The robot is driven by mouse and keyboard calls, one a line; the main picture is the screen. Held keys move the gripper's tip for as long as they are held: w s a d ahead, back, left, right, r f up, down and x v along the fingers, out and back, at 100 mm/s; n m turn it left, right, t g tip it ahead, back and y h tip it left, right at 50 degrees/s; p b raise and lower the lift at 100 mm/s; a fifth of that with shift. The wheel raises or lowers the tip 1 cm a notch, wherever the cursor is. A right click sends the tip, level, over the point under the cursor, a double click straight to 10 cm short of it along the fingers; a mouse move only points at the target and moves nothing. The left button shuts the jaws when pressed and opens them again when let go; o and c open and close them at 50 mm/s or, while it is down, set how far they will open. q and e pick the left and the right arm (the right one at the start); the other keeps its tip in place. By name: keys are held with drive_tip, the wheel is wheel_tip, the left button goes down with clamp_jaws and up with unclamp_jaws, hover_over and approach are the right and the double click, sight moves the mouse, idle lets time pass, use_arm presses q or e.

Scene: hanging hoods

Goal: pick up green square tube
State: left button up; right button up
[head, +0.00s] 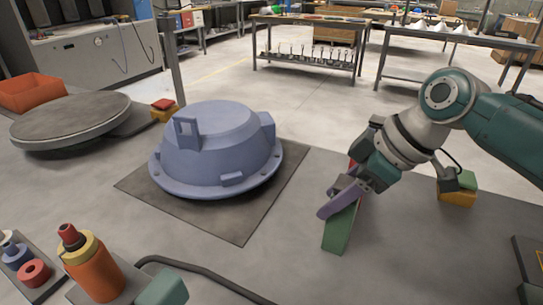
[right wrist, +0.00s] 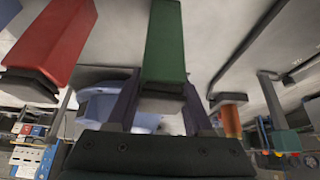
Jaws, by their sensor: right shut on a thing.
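The green square tube (head: 340,230) is right of the blue housing in the head view, slanting down from my right gripper (head: 343,197). The gripper's purple fingers are shut on the tube, near its upper end. In the right wrist view the green tube (right wrist: 164,45) lies between the two fingers of the right gripper (right wrist: 160,105). I cannot tell whether the tube touches the table. My left gripper is not in view.
A blue domed housing (head: 218,145) stands on a dark mat (head: 240,228). A red square tube (right wrist: 52,40) is beside the green one in the wrist view. An orange cylinder (head: 92,272) is at the front left. A round plate (head: 72,120) is at the left.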

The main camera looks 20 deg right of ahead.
clamp_jaws()
idle(0.8)
